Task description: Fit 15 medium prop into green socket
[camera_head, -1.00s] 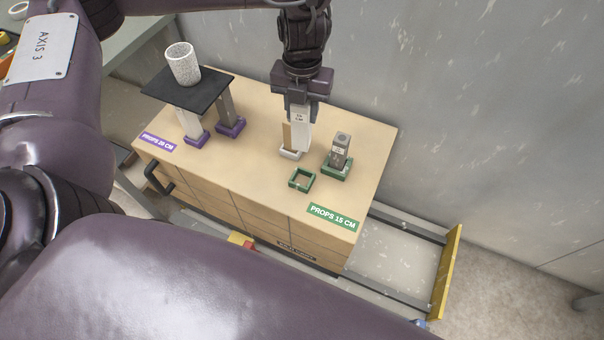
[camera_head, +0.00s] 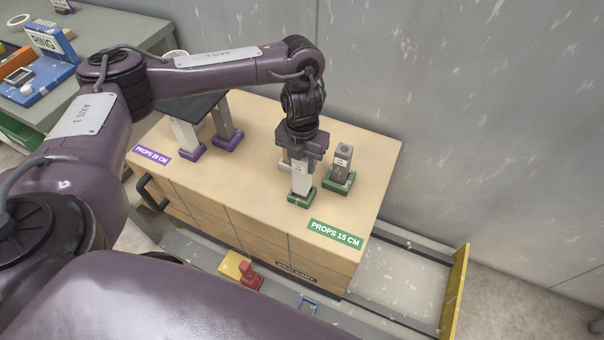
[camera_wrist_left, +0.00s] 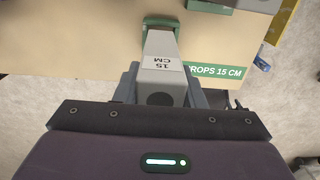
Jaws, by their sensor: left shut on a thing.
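The pale 15 cm prop (camera_head: 301,182) is upright in my left gripper (camera_head: 300,166), which is shut on it from above. Its lower end is at the front green socket (camera_head: 301,201); I cannot tell whether it is fully seated or just over the rim. In the left wrist view the prop (camera_wrist_left: 160,48), marked 15 CM, runs between the fingers of the gripper (camera_wrist_left: 160,88) to the green socket (camera_wrist_left: 161,20). A darker grey prop (camera_head: 342,163) stands in the other green socket (camera_head: 340,184), close on the right. My right gripper is out of view.
The wooden cabinet top (camera_head: 258,180) has free room left of the gripper. Two purple sockets hold props under a black plate (camera_head: 193,107) at the left. A grey wall stands behind.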

